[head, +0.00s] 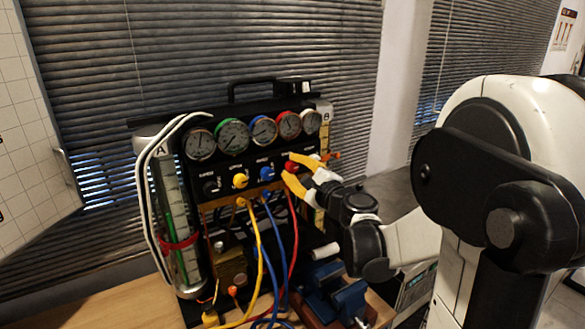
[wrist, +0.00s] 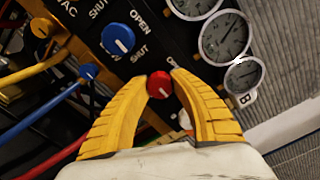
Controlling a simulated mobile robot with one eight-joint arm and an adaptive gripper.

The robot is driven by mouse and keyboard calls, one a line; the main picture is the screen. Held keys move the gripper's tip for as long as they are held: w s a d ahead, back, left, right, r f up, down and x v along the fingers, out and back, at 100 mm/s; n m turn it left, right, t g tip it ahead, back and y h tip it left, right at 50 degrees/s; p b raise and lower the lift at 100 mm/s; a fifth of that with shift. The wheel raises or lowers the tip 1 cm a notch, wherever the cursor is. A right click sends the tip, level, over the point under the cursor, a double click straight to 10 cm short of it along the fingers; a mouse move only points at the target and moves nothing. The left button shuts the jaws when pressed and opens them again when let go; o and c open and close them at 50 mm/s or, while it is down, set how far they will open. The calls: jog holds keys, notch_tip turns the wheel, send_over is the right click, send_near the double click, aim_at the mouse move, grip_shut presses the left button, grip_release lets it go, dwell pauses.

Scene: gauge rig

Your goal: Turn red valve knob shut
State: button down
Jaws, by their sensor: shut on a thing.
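The red valve knob (wrist: 159,85) is a small round knob with a pale mark on its face, on the black panel of the gauge rig. In the head view the red knob (head: 292,166) is in the knob row below the gauges, partly hidden by my gripper. My gripper (head: 288,168) has yellow ribbed fingers that reach the panel from the right. In the wrist view the fingertips of my gripper (wrist: 159,77) sit on either side of the red knob, shut on it. The panel lettering around the red knob is mostly covered.
A blue knob (wrist: 118,39) with OPEN and SHUT lettering is beside the red one. A yellow knob (head: 240,181) and a black knob (head: 211,187) are further left. Several gauges (head: 263,130) stand above. Yellow, blue and red hoses (head: 292,225) hang below. A blue vise (head: 345,300) is on the bench.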

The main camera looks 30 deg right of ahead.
jog(key=c, duration=1.1)
grip_release()
jog(key=shift+o, duration=0.2)
jog(key=s, duration=1.2)
jog(key=shift+d, duration=0.25)
